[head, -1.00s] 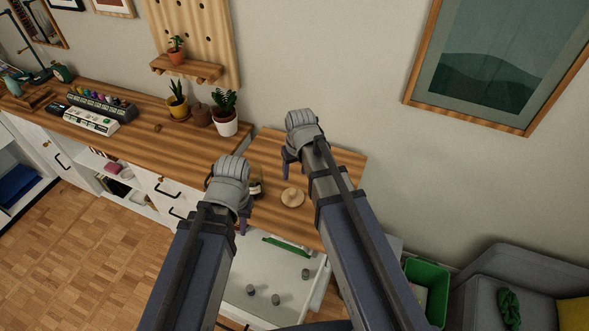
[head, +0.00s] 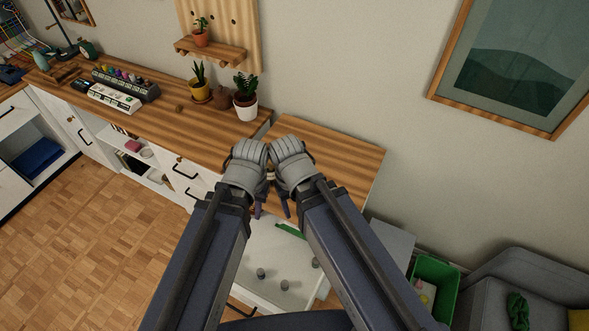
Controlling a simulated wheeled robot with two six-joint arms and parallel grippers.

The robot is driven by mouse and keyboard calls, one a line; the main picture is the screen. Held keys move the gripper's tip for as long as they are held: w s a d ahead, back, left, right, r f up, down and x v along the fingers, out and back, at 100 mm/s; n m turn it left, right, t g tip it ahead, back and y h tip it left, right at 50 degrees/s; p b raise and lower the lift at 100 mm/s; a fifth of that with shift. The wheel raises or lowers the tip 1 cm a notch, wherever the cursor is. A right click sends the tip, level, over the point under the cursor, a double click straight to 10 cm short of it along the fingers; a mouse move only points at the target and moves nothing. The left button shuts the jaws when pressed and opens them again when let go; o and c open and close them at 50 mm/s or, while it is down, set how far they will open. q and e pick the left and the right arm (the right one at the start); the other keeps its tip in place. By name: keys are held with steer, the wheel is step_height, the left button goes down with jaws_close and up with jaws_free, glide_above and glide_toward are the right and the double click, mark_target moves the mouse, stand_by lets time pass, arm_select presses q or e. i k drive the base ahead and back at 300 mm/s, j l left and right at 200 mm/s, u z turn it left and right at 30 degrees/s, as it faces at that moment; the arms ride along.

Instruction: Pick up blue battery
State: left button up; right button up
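I cannot pick out a blue battery in the head view. My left gripper (head: 258,208) and my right gripper (head: 286,206) are close side by side over the front of the wooden side desk (head: 345,160). Only parts of their dark purple fingers show below the grey wrists, so I cannot see whether they are open or shut. A small jar (head: 270,174) is mostly hidden between the two wrists. I see nothing clearly held in either gripper.
On the long wooden counter (head: 190,130) are a white device (head: 113,97), a dark rack (head: 125,82) with coloured knobs and potted plants (head: 246,98). Several small grey cylinders (head: 261,273) stand on a white surface below. A green bin (head: 435,285) stands at right.

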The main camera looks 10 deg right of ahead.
mark_target(260, 272)
steer(key=k+j, duration=0.35)
steer(key=k+j+z, duration=0.15)
steer(key=k+j, duration=0.15)
steer(key=k, duration=0.15)
